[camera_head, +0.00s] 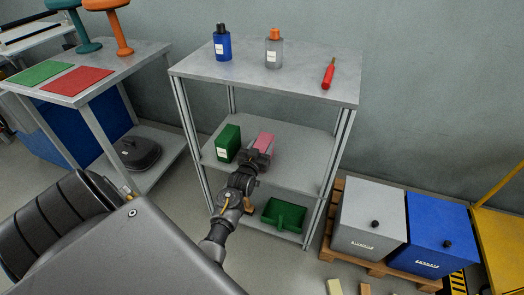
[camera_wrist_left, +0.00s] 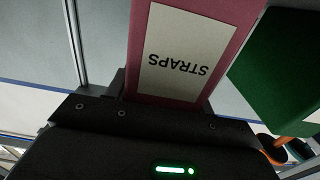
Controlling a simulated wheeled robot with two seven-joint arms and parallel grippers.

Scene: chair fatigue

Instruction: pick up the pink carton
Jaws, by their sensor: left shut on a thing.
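The pink carton (camera_head: 265,140) is on the middle shelf (camera_head: 300,155) of the grey rack, just right of a green carton (camera_head: 228,143). My left gripper (camera_head: 257,160) is at the front of the pink carton and is shut on it. In the left wrist view the pink carton (camera_wrist_left: 228,50) fills the upper middle, with a white label reading STRAPS, upside down, and its near end against the gripper. The green carton (camera_wrist_left: 285,65) shows to its right. The fingertips are hidden, and I cannot tell whether the carton touches the shelf. My right gripper is not in view.
The top shelf (camera_head: 265,88) holds a blue bottle (camera_head: 222,43), a grey bottle with an orange cap (camera_head: 274,50) and a red tool (camera_head: 328,74). A green scoop-like bin (camera_head: 284,214) sits on the bottom shelf. Grey (camera_head: 365,220) and blue (camera_head: 440,238) lidded bins stand right.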

